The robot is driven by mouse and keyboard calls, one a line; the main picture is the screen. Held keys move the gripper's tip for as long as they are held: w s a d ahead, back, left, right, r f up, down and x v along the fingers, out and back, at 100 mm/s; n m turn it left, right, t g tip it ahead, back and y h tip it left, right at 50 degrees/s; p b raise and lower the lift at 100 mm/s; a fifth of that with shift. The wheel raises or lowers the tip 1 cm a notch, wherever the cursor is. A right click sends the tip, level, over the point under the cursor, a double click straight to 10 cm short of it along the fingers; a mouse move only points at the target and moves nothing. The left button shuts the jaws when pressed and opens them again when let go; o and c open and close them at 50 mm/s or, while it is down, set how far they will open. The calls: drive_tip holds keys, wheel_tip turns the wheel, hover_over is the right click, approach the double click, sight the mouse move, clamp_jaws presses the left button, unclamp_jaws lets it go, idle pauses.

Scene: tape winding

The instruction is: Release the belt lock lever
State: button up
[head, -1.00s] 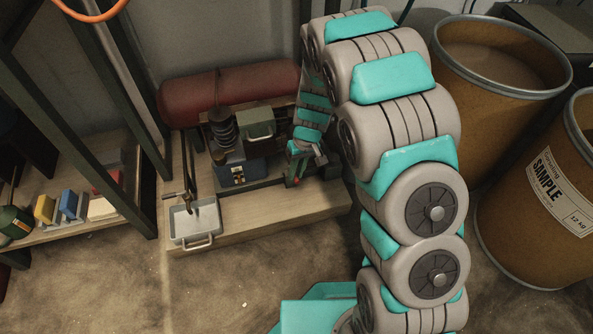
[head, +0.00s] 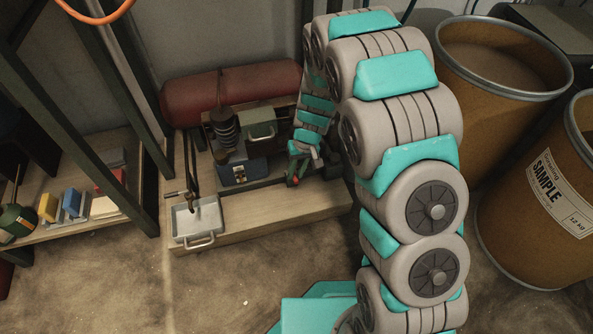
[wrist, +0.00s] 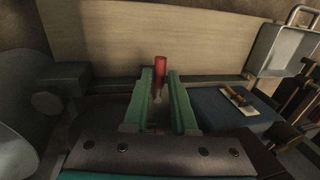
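A red lever handle (wrist: 160,72) stands upright in the wrist view, between the tips of my gripper's two green fingers. My gripper (wrist: 160,76) is open, with a finger on either side of the handle and narrow gaps showing; I cannot tell whether either finger touches it. In the head view my gripper (head: 303,158) is small and points down at the right part of the bench machine. A small red tip (head: 293,181) shows just below it there. The lever's lower part and its pivot are hidden.
A blue machine block (head: 240,172) with a dark coil stack sits left of my gripper. A metal tray (head: 195,222) stands at the wooden bench's (head: 265,215) front left. A red cylinder (head: 230,92) lies behind. Large drums (head: 500,90) stand to the right.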

drive_tip(key=o, duration=0.3)
drive_tip(key=shift+r, duration=0.1)
drive_tip(key=r, duration=0.2)
drive_tip(key=d+r, duration=0.1)
drive_tip(key=r, duration=0.2)
drive_tip(key=r+p, duration=0.1)
drive_tip(key=r, duration=0.1)
drive_tip(key=shift+w+d+r, duration=0.15)
drive_tip(key=shift+d+r, duration=0.05)
drive_tip(key=shift+d, duration=0.05)
drive_tip(key=s+d+r+m+p, duration=0.1)
drive_tip(key=s+d+r+p, duration=0.25)
drive_tip(key=s+r, duration=0.5)
drive_tip(key=s+d+r+p, duration=0.2)
drive_tip(key=s+d+r, duration=0.25)
drive_tip(key=r, duration=0.65)
drive_tip(key=s+d+r+p, duration=0.1)
drive_tip(key=s+d+r, duration=0.1)
drive_tip(key=s, duration=0.4)
drive_tip(key=s+d+r+m+h+p, duration=0.1)
drive_tip(key=s+r+p, duration=0.1)
drive_tip(key=s+r, duration=0.3)
drive_tip(key=s+d+r+m+g+h+p, duration=0.1)
drive_tip(key=s+r, duration=0.3)
drive_tip(key=s, duration=0.5)
drive_tip(key=shift+s+d+p, duration=0.1)
drive_tip(key=shift+d+p, duration=0.65)
drive_tip(key=shift+d, duration=0.05)
